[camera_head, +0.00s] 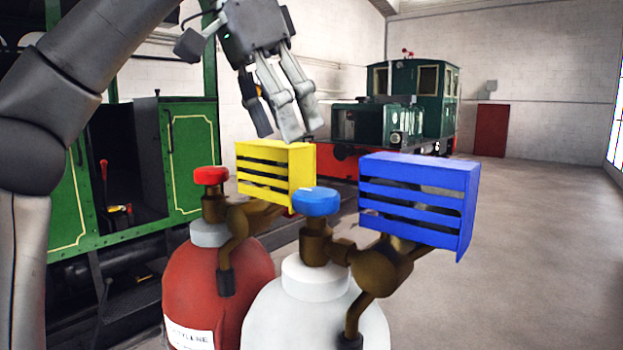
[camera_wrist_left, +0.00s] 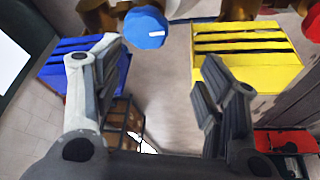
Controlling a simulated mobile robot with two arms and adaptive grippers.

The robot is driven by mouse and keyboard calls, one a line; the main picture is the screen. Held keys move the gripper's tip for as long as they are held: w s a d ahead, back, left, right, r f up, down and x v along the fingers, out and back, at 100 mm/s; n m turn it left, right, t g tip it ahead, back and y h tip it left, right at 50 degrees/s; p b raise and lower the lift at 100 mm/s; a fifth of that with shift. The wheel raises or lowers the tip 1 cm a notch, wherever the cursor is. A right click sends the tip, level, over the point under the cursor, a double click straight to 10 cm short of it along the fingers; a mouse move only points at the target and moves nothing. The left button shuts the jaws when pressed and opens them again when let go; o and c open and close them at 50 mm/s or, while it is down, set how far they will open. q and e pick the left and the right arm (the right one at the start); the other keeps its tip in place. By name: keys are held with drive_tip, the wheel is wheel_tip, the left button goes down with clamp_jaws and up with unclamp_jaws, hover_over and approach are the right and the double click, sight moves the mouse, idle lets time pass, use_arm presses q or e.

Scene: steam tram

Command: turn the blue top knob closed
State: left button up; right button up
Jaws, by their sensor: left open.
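The blue top knob (camera_head: 317,201) sits on the brass valve (camera_head: 318,243) of a white gas cylinder (camera_head: 315,315). My left gripper (camera_head: 284,132) hangs above and behind the knob, fingers pointing down, open and empty. In the left wrist view the blue knob (camera_wrist_left: 146,28) shows at the top edge, and the spread fingers (camera_wrist_left: 160,62) are apart from it. How far the knob is turned cannot be told. My right gripper is in neither view.
A red cylinder with a red knob (camera_head: 211,175) stands left of the white one. A yellow slatted box (camera_head: 262,172) and a blue slatted box (camera_head: 420,200) stick out by the valves. A green engine (camera_head: 187,160) stands at left; open floor (camera_head: 545,240) lies at right.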

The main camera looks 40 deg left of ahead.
sight(314, 192)
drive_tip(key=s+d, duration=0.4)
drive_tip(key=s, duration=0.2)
use_arm(q)
drive_tip(key=f, duration=0.1)
drive_tip(key=d+f, duration=0.1)
drive_tip(key=f, duration=0.1)
drive_tip(key=d+f, duration=0.1)
drive_tip(key=f, duration=0.1)
drive_tip(key=shift+w, duration=0.25)
drive_tip(key=shift+x, duration=0.9)
drive_tip(key=shift+d+f, duration=0.2)
drive_tip(key=shift+d, duration=0.1)
drive_tip(key=shift+d+f, duration=0.15)
drive_tip(key=shift+f, duration=0.15)
drive_tip(key=shift+x, duration=0.8)
drive_tip(key=shift+r, duration=0.1)
drive_tip(key=shift+c, duration=0.9)
drive_tip(key=c, duration=0.6)
drive_tip(key=shift+o, duration=0.2)
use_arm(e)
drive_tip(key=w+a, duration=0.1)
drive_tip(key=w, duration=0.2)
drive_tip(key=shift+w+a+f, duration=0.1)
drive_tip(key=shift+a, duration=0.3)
